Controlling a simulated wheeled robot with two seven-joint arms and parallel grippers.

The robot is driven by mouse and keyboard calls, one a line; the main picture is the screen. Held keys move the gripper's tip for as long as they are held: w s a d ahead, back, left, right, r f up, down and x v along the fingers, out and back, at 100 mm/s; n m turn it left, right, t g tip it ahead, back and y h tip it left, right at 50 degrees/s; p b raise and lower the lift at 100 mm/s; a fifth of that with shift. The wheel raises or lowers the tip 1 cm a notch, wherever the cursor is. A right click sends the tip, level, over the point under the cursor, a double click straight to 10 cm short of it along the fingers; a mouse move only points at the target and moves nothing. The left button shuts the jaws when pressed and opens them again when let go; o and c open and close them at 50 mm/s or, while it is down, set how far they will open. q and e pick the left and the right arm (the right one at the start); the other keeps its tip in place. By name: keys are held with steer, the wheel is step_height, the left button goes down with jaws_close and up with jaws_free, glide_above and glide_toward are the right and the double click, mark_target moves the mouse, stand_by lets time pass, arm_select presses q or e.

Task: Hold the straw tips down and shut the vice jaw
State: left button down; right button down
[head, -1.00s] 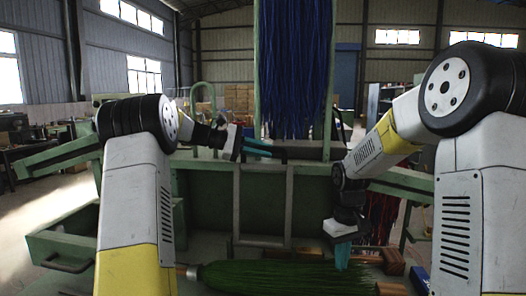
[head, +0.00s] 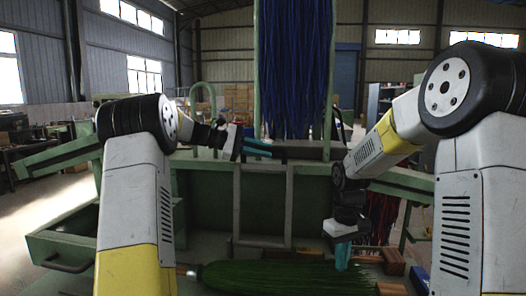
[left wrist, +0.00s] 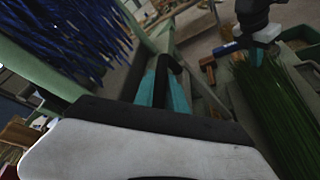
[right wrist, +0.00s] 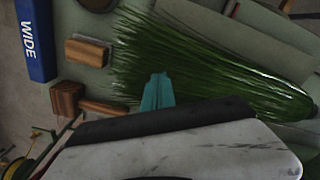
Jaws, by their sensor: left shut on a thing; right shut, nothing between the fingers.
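A green straw bundle (head: 262,276) lies on the bench with its tips to the right. It also shows in the right wrist view (right wrist: 215,65), tips fanned to the left. My right gripper (head: 342,258) is shut, fingers pointing down onto the straws near the tips; nothing shows between its fingers (right wrist: 158,92). My left gripper (head: 260,149) is at the upper rail, shut on a dark curved bar, seen between its teal fingers in the left wrist view (left wrist: 161,85). I cannot tell whether this bar belongs to the vice jaw. A dark block (head: 310,151) extends right of it.
Blue straws (head: 293,70) hang in a green frame above the rail. Wooden blocks (right wrist: 86,50) and a blue box (right wrist: 34,38) lie beyond the straw tips. Red straws (head: 382,215) hang behind my right arm. A green drawer (head: 65,250) juts out at left.

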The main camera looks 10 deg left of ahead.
arm_select(q)
steer(key=s+f+m+t+h, duration=0.1)
steer(key=s+f+m, duration=0.25)
steer(key=s, duration=0.85)
steer(key=s+f+m+t+h, duration=0.15)
steer(key=s+m, duration=0.25)
steer(key=s, duration=0.8)
steer(key=s+f+m+h, duration=0.1)
steer(key=s+f+m, duration=0.3)
steer(key=f, duration=0.7)
steer(key=s+f+m+h, duration=0.2)
steer(key=s+f+m, duration=0.2)
steer(key=s+f, duration=0.5)
step_height(320, 180, down, 2)
steer(key=shift+f, duration=0.1)
steer(key=c, duration=1.9)
jaws_free()
steer(key=shift+w+a+m+g, duration=0.15)
steer(key=shift+a+m+g, duration=0.05)
steer(key=shift+m+g, duration=0.05)
steer(key=shift+c, duration=0.2)
steer(key=o, duration=0.6)
steer(key=shift+d+r, duration=0.15)
steer(key=shift+r, duration=0.15)
steer(key=v, duration=1.2)
steer(key=shift+f, duration=0.15)
